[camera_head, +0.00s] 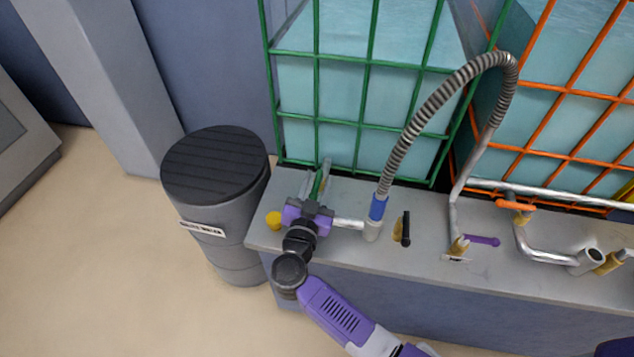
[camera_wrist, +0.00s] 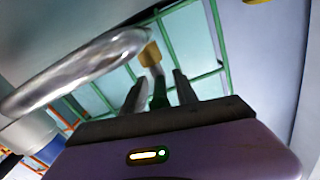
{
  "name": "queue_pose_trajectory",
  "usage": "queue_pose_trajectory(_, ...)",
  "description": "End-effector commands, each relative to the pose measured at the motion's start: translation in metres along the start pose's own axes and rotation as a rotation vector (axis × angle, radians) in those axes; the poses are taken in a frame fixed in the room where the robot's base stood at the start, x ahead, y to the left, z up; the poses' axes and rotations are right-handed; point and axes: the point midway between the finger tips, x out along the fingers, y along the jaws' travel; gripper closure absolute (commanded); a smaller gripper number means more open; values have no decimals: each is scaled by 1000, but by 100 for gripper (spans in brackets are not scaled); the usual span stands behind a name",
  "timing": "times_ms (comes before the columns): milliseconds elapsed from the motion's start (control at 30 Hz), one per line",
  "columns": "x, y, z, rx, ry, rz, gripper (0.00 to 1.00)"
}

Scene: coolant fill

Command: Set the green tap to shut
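The green tap's lever (camera_head: 319,184) stands at the left end of the grey bench, in front of the green-caged tank. My gripper (camera_head: 316,178) reaches over it from the front, with its fingers on either side of the lever. In the wrist view, the green lever (camera_wrist: 158,98) lies between my two dark fingers (camera_wrist: 160,88), with small gaps seeming to show on both sides. A brass fitting (camera_wrist: 150,54) and a bent silver pipe (camera_wrist: 85,70) show beyond and to the left. My purple gripper body hides most of the tap's base in the head view.
The green-caged tank (camera_head: 368,122) is close behind. A ribbed hose (camera_head: 425,112) arches up right of my gripper from a blue collar (camera_head: 378,207). An orange tap (camera_head: 515,206) and purple lever (camera_head: 482,240) are further right. A grey bin (camera_head: 222,240) stands left.

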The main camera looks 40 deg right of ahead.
Motion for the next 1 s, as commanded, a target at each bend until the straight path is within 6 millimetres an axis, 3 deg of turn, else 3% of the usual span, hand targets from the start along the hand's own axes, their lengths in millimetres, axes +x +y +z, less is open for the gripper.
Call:
queue_pose_trajectory(33,0,0,0,0,0,0,77)
queue_pose_trajectory(167,0,0,0,0,0,0,100)
queue_pose_trajectory(1000,-1,-2,0,3,0,-5,100)
